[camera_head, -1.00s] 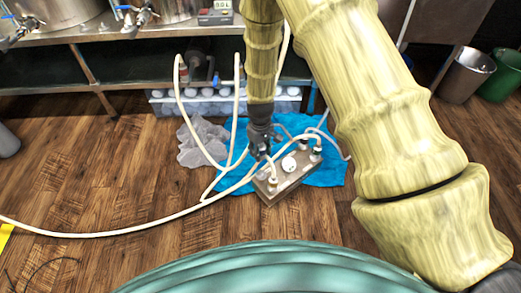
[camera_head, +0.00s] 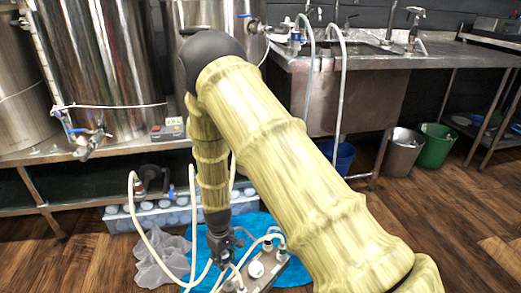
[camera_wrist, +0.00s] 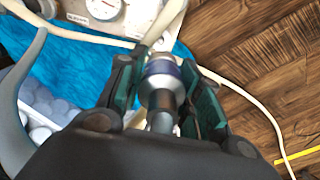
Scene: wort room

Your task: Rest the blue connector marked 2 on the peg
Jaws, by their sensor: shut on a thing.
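My gripper (camera_head: 224,258) is low over the metal block (camera_head: 262,272) on the blue cloth. In the wrist view my gripper (camera_wrist: 163,92) has its dark green finger pads on both sides of a silver connector (camera_wrist: 162,70) with a blue-violet band. It is shut on this connector, and a cream hose runs from its far end. No number 2 is readable on it. The block carries a round white gauge (camera_head: 256,269) and several fittings with hoses. I cannot make out which part is the peg.
A blue cloth (camera_head: 290,273) and a crumpled grey cloth (camera_head: 163,262) lie on the wooden floor. A clear tub (camera_head: 120,220) stands behind, under the steel shelf. Cream hoses loop left of my gripper. Grey (camera_head: 402,152) and green (camera_head: 436,146) bins stand at the right.

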